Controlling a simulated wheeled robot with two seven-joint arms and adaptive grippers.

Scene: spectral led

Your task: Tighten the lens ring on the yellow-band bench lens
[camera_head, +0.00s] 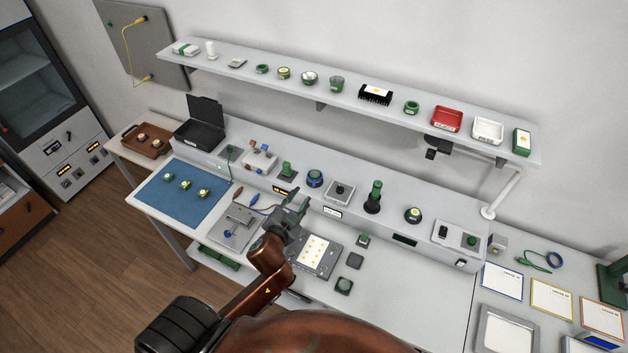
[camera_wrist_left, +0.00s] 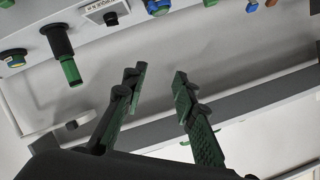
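A round bench lens (camera_head: 413,214) with a dark body and a yellowish top stands on the raised ledge at the back of the bench, right of the tall black-and-green post. It seems to be the yellow-band one, though its band and ring are too small to make out. It also shows at the left edge of the left wrist view (camera_wrist_left: 14,57). My left gripper (camera_head: 299,203) is over the bench, left of this lens and apart from it. In the left wrist view its fingers (camera_wrist_left: 160,73) are spread with nothing between them. My right gripper is out of view.
A blue-band lens (camera_head: 314,179), a small grey box (camera_head: 339,193) and the tall post (camera_head: 374,197) share the ledge. A panel with yellow dots (camera_head: 315,254) lies below my left gripper. The wall shelf (camera_head: 350,102) overhangs the back. Bare bench (camera_head: 420,290) lies at right.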

